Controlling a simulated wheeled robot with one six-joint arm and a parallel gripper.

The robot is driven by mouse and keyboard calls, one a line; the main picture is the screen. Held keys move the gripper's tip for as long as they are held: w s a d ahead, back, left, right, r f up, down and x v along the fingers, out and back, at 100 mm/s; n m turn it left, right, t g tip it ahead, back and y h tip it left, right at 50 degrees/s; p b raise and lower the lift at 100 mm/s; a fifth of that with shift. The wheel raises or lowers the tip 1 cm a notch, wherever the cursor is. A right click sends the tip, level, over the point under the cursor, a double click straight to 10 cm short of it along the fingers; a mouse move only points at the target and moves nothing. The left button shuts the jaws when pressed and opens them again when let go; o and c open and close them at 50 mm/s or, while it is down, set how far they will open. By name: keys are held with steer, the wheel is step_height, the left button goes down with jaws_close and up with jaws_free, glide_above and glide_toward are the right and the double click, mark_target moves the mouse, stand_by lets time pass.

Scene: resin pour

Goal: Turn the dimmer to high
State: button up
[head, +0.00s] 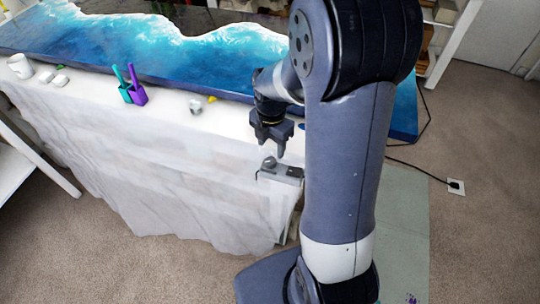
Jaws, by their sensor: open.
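The dimmer looks to be the small grey box (288,172) with a round knob (270,163) on its left end, at the right front of the white-covered table. The knob's setting is too small to read. My gripper (271,147) is open and empty, with its fingers pointing down just above the knob. A small gap seems to show between fingertips and knob, but I cannot tell for certain whether they touch. My arm hides the area right of the box.
A blue-and-white resin slab (150,50) lies along the table's back. A purple holder (138,95), a white mug (20,66) and small items stand along the white cover (180,150). A black cable runs to a floor outlet (456,187) at right.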

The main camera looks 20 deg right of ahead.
mark_target(271, 160)
step_height(271, 160, down, 7)
steer(key=shift+r, duration=0.2)
steer(key=shift+c, duration=0.2)
steer(key=c, duration=0.9)
